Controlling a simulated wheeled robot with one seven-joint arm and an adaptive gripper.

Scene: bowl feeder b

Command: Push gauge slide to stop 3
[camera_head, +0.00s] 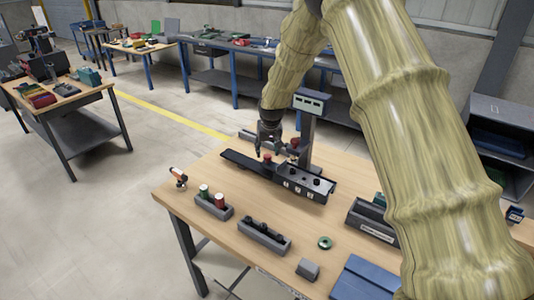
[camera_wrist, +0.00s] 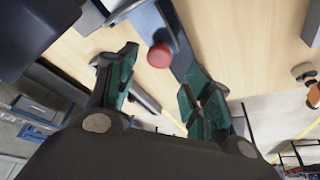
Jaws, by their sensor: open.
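The gauge, with its long dark rail (camera_head: 238,160), lies across the wooden bench. A red knob (camera_head: 267,157), seemingly the slide's, stands on the rail left of the white-labelled blocks (camera_head: 298,189) at the rail's right part; the labels are too small to read. In the wrist view the round red knob (camera_wrist: 160,55) sits on the grey rail (camera_wrist: 178,40). My gripper (camera_head: 268,148) points down at the rail by the knob. In the wrist view my gripper (camera_wrist: 161,72) is open, with teal fingers either side of the knob's line. I cannot tell whether it touches the knob.
A post with a display (camera_head: 311,102) stands behind the gauge, close to my arm. In front are a holder with green and red cylinders (camera_head: 213,203), a dark grey block tray (camera_head: 264,238), a green ring (camera_head: 325,243) and a blue tray (camera_head: 365,280). Bare wood lies between them.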

